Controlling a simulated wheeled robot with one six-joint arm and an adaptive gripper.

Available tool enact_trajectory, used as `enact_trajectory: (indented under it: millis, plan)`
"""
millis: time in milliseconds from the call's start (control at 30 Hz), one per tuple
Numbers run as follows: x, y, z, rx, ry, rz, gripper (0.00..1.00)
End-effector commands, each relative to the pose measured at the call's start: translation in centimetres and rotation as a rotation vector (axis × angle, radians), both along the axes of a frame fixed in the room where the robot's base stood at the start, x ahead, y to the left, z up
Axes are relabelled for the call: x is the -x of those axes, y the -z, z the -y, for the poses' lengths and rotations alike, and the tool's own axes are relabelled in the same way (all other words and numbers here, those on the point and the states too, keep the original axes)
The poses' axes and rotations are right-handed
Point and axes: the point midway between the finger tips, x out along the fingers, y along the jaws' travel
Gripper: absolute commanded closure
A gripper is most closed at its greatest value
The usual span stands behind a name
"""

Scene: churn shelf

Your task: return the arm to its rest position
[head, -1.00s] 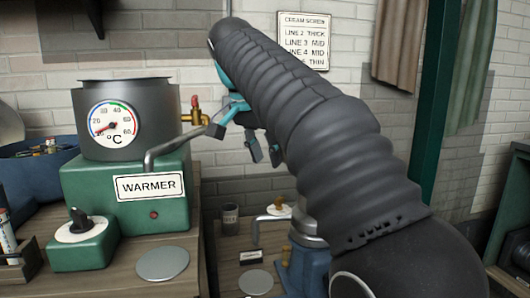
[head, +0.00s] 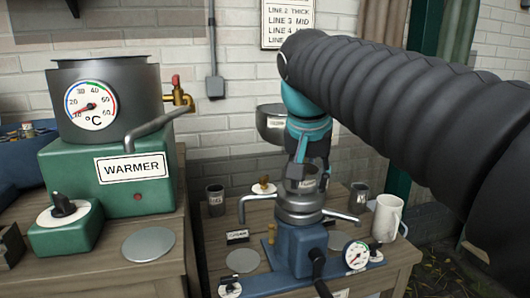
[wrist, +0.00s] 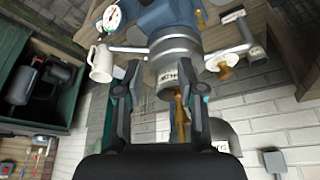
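My arm reaches in from the right in the head view, with its black ribbed sleeve and teal wrist. My gripper (head: 309,172) points down over the top of the blue separator-like machine (head: 297,250) with a metal upper part. In the wrist view my gripper (wrist: 160,68) has its two dark fingers spread apart, with nothing visibly gripped between them. The machine's metal cylinder (wrist: 175,62) shows beyond and between the fingertips. Whether the fingers touch it I cannot tell.
The green warmer (head: 110,180) with its dark pot (head: 105,85) and spout stands left. A white mug (head: 387,217) and a metal cup (head: 359,198) stand right of the machine. A grey bowl (head: 271,124) is behind the wrist. Flat discs (head: 148,244) lie on the bench.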

Motion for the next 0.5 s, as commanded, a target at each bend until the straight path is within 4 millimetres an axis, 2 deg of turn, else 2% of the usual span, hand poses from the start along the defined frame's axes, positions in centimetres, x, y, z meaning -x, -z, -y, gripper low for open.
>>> enact_trajectory:
  millis: [33,200,500]
  plan:
    - [1.5,1.2,1.2,-0.002,-0.022,0.003,0.61]
    - [5.7,5.7,3.9,-0.007,-0.111,0.021,0.61]
    - [13.2,15.2,7.0,0.000,-0.234,0.076,0.61]
